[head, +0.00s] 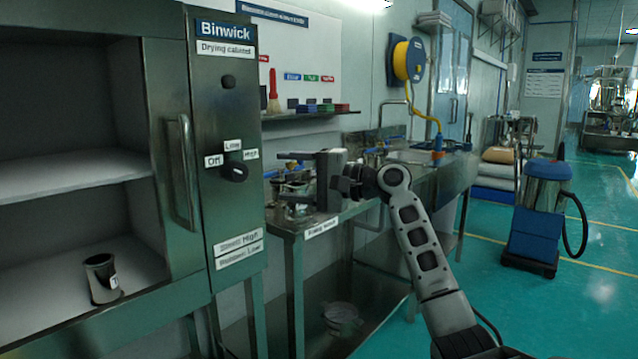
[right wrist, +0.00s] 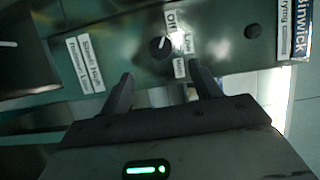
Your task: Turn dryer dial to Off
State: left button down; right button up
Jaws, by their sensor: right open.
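The dryer dial (head: 233,172) is a round black knob on the grey front panel of the Binwick drying cabinet (head: 228,105). Labels Off (head: 214,161), Low (head: 232,145) and High (head: 251,154) sit around it. I cannot tell for sure which label its pointer faces. In the right wrist view the dial (right wrist: 160,46) lies ahead of the gap between my fingers, with a pale mark on it. My right gripper (head: 284,170) is open and empty, to the right of the dial and apart from it. My left gripper is out of view.
The cabinet's open bay (head: 75,165) holds a dark cup (head: 101,279). A vertical door handle (head: 186,172) stands left of the panel. A steel bench (head: 330,222) with equipment is behind my right arm. A blue vacuum (head: 540,215) stands on the open floor at right.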

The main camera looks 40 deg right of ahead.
pick_arm(q)
jog(key=shift+b, duration=0.3)
pick_arm(e)
jog(key=v, duration=0.6)
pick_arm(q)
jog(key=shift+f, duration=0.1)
